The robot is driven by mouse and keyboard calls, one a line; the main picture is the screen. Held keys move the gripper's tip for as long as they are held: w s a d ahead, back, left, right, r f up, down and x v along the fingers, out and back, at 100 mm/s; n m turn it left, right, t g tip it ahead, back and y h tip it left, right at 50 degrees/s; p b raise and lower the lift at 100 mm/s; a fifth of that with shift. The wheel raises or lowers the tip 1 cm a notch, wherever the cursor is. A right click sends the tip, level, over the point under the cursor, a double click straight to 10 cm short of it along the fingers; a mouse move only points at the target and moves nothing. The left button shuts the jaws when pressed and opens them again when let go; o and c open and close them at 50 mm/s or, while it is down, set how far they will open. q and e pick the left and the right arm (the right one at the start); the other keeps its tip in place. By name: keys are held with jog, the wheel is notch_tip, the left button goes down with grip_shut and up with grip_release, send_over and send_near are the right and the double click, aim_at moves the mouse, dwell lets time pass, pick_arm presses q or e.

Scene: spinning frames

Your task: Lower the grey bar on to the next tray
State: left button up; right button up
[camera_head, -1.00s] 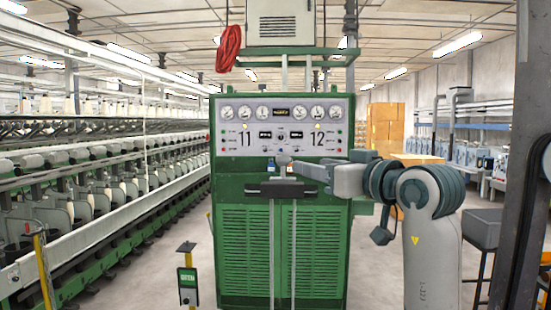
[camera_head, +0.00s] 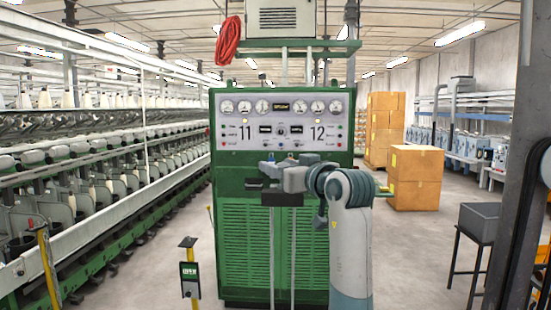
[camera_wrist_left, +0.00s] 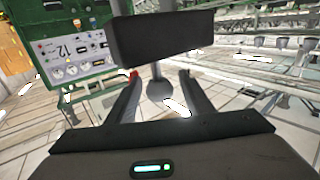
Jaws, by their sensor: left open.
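A dark grey bar (camera_head: 282,199) shows in front of the green cabinet in the head view, above two thin upright rods. I cannot tell what it rests on. My left gripper (camera_head: 268,169) is just above and behind it in the picture, small and partly lost against the cabinet. In the left wrist view a dark bar (camera_wrist_left: 162,38) crosses ahead of the fingers. The two fingers of my left gripper (camera_wrist_left: 159,75) stand apart with nothing between them that I can see held. No tray can be made out clearly. My right gripper is not in view.
The green cabinet (camera_head: 240,245) with dials stands straight ahead. A long spinning frame (camera_head: 100,190) runs along the left. A yellow post (camera_head: 189,270) stands on the floor at front left.

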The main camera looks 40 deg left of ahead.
pick_arm(q)
jog(key=shift+p+x, duration=0.3)
jog(key=shift+x, duration=0.9)
grip_shut()
jog(key=shift+d+f, duration=0.1)
